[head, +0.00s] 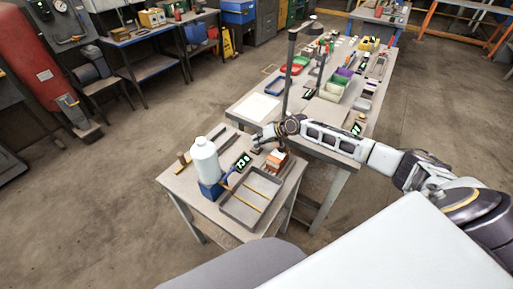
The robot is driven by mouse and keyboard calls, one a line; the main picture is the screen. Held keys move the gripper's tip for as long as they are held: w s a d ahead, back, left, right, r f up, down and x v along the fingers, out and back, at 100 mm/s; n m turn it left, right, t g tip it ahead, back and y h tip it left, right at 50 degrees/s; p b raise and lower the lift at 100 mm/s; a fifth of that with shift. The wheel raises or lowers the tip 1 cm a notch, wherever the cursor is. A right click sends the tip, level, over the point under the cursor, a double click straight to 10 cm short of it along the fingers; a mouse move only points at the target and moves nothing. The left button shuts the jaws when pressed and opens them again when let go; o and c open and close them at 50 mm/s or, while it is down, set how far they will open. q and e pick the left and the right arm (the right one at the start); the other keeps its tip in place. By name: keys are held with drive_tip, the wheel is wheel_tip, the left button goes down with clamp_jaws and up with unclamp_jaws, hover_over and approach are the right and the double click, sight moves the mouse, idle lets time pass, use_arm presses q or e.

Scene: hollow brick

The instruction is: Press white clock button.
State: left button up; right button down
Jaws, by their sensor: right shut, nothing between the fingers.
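My right arm comes in from the right, and its gripper (262,138) is over the back of the small near table (180,178). It is shut and empty. A small dark clock with green digits (243,160) stands on that table, just below and left of the gripper in the picture. The fingertips look close to it, but I cannot tell whether they touch anything. I cannot make out a white clock or its button; the gripper may hide part of it. Another green-digit display (356,129) stands on the long table. My left gripper is not in view.
A white bottle (204,160) on a blue block, a grey tray (232,212) and a reddish-brown brick (278,162) crowd the near table. The long table (245,107) behind carries trays, a lamp post (287,75) and many small items. The floor at left is clear.

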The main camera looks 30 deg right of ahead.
drive_tip(key=shift+f, duration=0.25)
drive_tip(key=shift+r, duration=0.15)
idle(0.5)
drive_tip(key=shift+r+p, duration=0.7)
drive_tip(key=shift+p, duration=0.1)
drive_tip(key=shift+r+p, duration=2.25)
drive_tip(key=shift+r, duration=0.3)
drive_tip(key=shift+s+f, duration=0.1)
drive_tip(key=shift+f, duration=0.05)
